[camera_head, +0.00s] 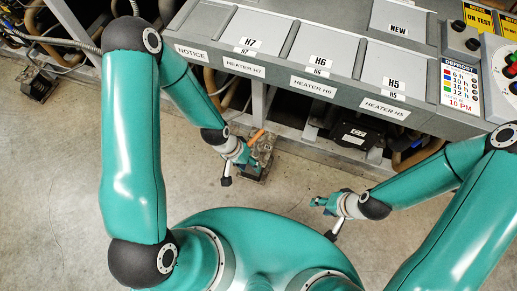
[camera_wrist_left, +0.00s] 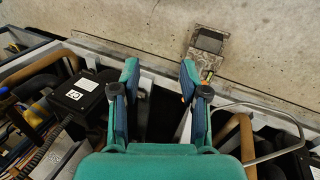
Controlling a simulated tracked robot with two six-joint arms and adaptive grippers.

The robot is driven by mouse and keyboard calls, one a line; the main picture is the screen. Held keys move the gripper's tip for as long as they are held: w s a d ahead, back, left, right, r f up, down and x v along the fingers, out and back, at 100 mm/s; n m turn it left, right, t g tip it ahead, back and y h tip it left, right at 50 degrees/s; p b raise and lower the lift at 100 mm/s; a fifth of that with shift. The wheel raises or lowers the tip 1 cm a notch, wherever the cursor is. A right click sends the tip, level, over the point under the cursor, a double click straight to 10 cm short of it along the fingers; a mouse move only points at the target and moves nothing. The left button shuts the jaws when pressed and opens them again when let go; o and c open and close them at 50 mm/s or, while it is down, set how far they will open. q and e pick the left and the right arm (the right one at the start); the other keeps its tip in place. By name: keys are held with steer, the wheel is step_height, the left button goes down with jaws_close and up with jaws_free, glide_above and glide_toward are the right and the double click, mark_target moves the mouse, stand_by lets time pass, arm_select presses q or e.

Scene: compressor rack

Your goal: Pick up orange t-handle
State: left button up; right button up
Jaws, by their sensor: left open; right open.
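A small orange piece (camera_head: 257,136), which looks like the orange t-handle, shows in the head view beside the lower frame of the rack, just past my left gripper (camera_head: 246,158). Its full shape is too small to tell. My left gripper is close to it, but I cannot tell whether they touch. In the left wrist view my left gripper (camera_wrist_left: 159,75) has its two fingers spread, with nothing held between them. My right gripper (camera_head: 322,202) is open and empty above the floor, to the right.
The rack's panel (camera_head: 320,60) with heater labels runs across the top. A metal foot block (camera_head: 264,158) stands on the floor by my left gripper; a similar block (camera_wrist_left: 208,42) shows in the left wrist view. A black box (camera_head: 358,136) sits under the panel. Concrete floor (camera_head: 60,170) is clear.

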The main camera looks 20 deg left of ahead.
arm_select(q)
steer(key=w+f+m+y+b, duration=0.1)
steer(key=w+f+m+b, duration=0.1)
steer(key=w+f+b, duration=0.85)
steer(key=m+y+b, duration=0.1)
steer(key=y+b, duration=0.2)
steer(key=b, duration=0.5)
glide_toward(255, 143)
steer(key=f+b, duration=0.1)
steer(key=f, duration=0.2)
steer(key=f+b, duration=0.1)
steer(key=f, duration=0.3)
steer(key=w+f+b, duration=0.1)
steer(key=f, duration=0.3)
steer(key=shift+f, duration=0.15)
arm_select(e)
step_height(255, 143, down, 24)
steer(key=shift+f, duration=0.2)
arm_select(q)
jaws_close()
